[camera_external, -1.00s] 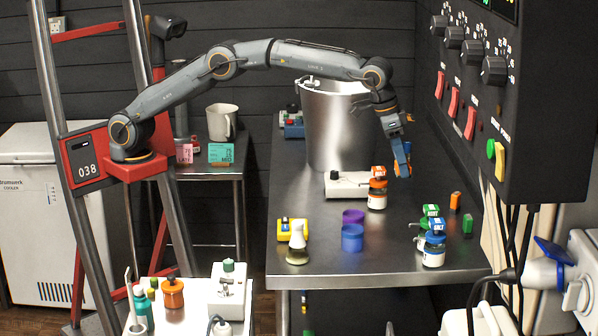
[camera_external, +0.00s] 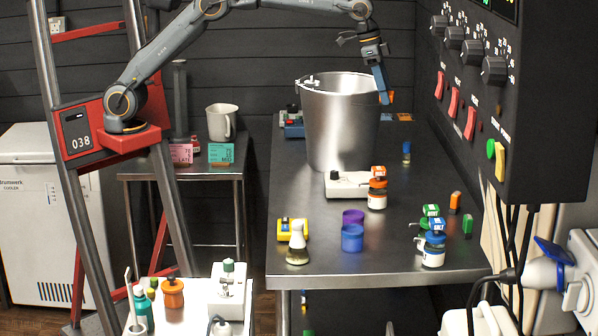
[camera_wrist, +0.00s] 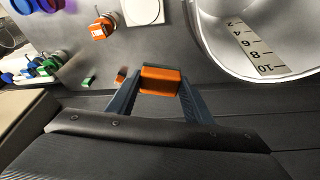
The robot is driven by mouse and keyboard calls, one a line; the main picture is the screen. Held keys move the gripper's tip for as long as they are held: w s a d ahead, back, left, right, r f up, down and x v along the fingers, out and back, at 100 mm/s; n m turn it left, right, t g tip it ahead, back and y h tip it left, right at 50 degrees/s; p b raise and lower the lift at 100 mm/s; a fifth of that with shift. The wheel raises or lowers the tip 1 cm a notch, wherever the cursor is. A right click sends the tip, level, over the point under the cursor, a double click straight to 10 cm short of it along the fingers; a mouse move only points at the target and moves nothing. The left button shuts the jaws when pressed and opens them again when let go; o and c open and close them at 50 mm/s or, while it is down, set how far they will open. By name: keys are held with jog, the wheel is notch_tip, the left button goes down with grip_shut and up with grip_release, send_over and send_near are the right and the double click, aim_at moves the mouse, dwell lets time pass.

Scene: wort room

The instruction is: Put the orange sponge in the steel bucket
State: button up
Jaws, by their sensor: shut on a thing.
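The orange sponge (camera_wrist: 162,79) is between the two blue fingers of my gripper (camera_wrist: 158,90) in the wrist view, and my gripper is shut on it. In the external view, my gripper (camera_external: 384,92) points down just right of the rim of the steel bucket (camera_external: 338,125). A bit of the sponge (camera_external: 391,96) shows there behind a finger. The bucket stands upright on the steel table, with its open mouth up. In the wrist view, the bucket (camera_wrist: 222,40) is at upper right, with a measuring scale inside. The sponge is beside the bucket, outside its mouth.
The steel table (camera_external: 300,262) holds a white scale (camera_external: 345,187) and an orange-labelled jar (camera_external: 377,195) in front of the bucket. A blue cup (camera_external: 352,238) and a flask (camera_external: 297,245) stand nearer. A black control panel (camera_external: 475,100) rises at right.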

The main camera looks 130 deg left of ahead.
jog(key=s+a+r+m+h+p, duration=0.1)
jog(key=s+a+m, duration=0.15)
jog(key=s, duration=0.35)
jog(key=s+a+r+m+p, duration=0.1)
jog(key=s+a+r+m, duration=0.15)
jog(key=s, duration=0.35)
jog(key=m+h+b, duration=0.3)
jog(key=m, duration=0.7)
send_near(344, 155)
jog(key=shift+g, duration=0.3)
jog(key=a+f+p, duration=0.1)
jog(key=f, duration=0.3)
jog(key=s+a+f+p, duration=0.1)
jog(key=f+p, duration=0.1)
jog(key=f, duration=0.2)
jog(key=a+f+p, duration=0.1)
jog(key=f+p, duration=0.1)
jog(key=f, duration=0.1)
jog(key=shift+s+f, duration=0.3)
jog(key=shift+f, duration=0.1)
jog(key=shift+f, duration=0.1)
jog(key=o, duration=1.1)
jog(key=p+v, duration=0.5)
jog(key=v, duration=0.7)
